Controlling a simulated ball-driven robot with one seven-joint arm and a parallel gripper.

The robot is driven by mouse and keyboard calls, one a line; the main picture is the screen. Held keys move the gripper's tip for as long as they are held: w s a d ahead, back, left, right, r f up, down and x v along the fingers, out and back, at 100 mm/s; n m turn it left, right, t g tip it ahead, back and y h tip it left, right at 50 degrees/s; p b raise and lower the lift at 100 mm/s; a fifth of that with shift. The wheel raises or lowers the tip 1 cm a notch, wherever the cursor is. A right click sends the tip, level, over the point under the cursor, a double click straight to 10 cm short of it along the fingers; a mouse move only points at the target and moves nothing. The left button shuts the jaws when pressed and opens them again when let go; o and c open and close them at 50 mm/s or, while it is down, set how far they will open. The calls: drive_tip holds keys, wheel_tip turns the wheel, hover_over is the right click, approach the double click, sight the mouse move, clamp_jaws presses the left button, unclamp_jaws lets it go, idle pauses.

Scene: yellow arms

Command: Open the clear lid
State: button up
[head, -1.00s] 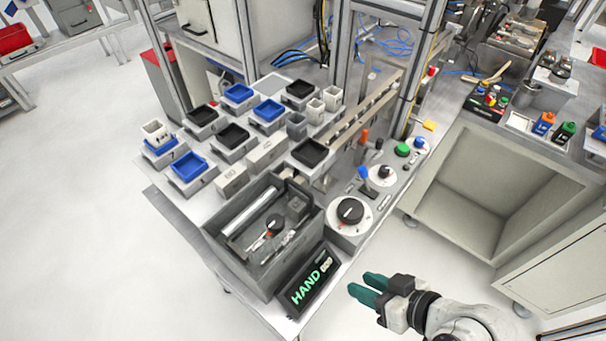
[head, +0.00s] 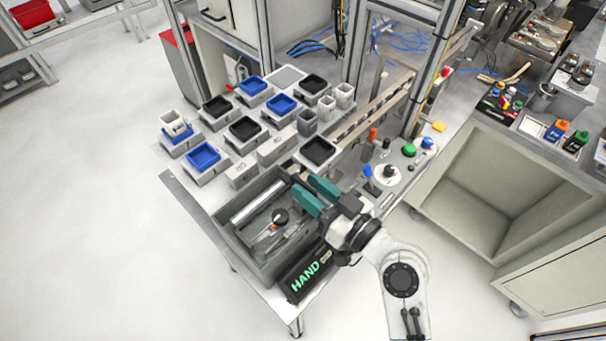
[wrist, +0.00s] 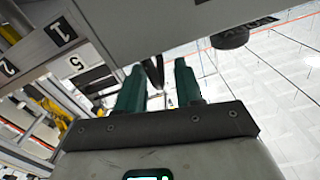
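A grey open-looking box (head: 238,250) stands at the front of the bench, with a silver cylinder and small tools inside. I cannot clearly make out a clear lid in either view; a see-through cover over the box cannot be told apart from its opening.
Several blue and black trays on grey blocks (head: 205,156) stand behind and left of the box. A black panel reading HAND (head: 304,276) is at its front right. Knobs and buttons (head: 389,170) lie to the right. Open floor lies at left.

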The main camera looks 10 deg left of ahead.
drive_tip(key=shift+x, duration=1.25)
drive_tip(key=shift+c, duration=0.3)
clamp_jaws()
